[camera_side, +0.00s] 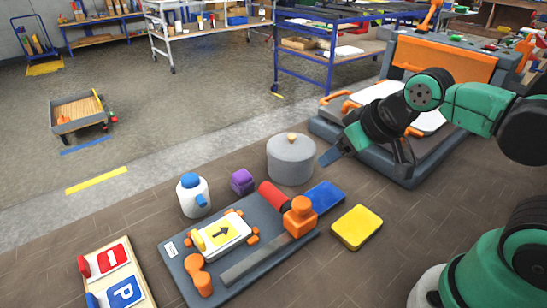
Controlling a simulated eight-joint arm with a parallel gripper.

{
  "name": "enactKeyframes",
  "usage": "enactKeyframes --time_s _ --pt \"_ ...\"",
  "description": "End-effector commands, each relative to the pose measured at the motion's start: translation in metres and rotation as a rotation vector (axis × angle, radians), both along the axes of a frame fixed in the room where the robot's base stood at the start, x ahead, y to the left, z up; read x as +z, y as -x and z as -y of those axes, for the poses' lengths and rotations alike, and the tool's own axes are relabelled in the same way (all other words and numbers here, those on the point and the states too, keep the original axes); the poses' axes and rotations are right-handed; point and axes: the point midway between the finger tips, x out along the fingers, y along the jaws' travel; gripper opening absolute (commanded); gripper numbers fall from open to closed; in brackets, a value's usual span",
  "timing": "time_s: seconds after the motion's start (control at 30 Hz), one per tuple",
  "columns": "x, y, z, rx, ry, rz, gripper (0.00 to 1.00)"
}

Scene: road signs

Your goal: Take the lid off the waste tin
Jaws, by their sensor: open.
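The waste tin (290,164) is a grey round tin standing on the brown floor in the middle of the view. Its grey lid (290,149) sits on top and has a small tan knob (292,137). My gripper (367,160) is right of the tin, at about the height of the lid in the picture, and apart from it. It is open, with one finger pointing down-left toward the tin and the other hanging to the right. Nothing shows between the fingers.
A dark grey board (188,275) with a yellow arrow sign (222,232) and orange clamps lies in front of the tin. A purple cube (242,181) and a white bottle (193,194) stand left of it. A yellow pad (356,227) lies front right. A large orange-and-grey fixture (445,60) stands behind my gripper.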

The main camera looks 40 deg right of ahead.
Motion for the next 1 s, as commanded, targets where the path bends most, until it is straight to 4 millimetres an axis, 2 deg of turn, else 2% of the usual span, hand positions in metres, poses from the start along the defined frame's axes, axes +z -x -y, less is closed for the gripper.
enactKeyframes --time_s 0.03,0.07,0.47,0.57,0.77,1.0 --pt "0.000 0.000 0.000 0.000 0.000 0.000 0.53" --pt "0.000 0.000 0.000 0.000 0.000 0.000 0.61" --pt "0.005 -0.005 0.001 0.005 0.006 -0.018 0.62" --pt "0.014 -0.018 0.004 0.017 0.017 -0.064 0.62" --pt "0.030 -0.061 0.014 0.065 0.043 -0.212 0.62" --pt "0.021 -0.115 0.030 0.137 0.055 -0.388 0.62"
